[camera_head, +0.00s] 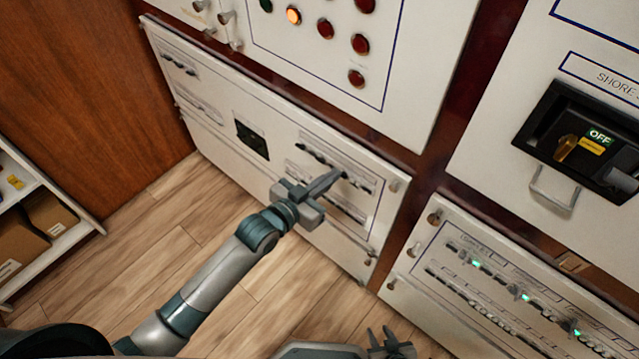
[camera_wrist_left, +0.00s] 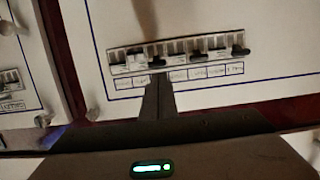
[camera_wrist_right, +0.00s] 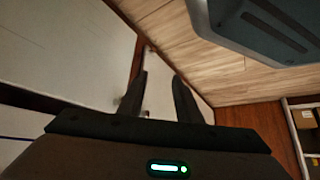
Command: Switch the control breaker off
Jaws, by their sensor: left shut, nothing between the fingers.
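A breaker row (camera_wrist_left: 180,54) with several black levers is set in a white panel, and it also shows in the head view (camera_head: 355,174). Small labels run along it, too blurred to read, so I cannot tell which lever is the control breaker. My left gripper (camera_head: 340,174) is shut and empty, its fingertips at this row. In the left wrist view the closed fingertips (camera_wrist_left: 158,78) overlap the row just below one lever; I cannot tell whether they touch. My right gripper (camera_head: 392,342) is low at the bottom edge, its fingers apart and empty (camera_wrist_right: 160,95).
A second breaker panel with green lights (camera_head: 500,280) is at lower right. Indicator lamps (camera_head: 325,28) are on the upper panel. A shelf with boxes (camera_head: 40,225) stands left. The wooden floor (camera_head: 230,290) is clear.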

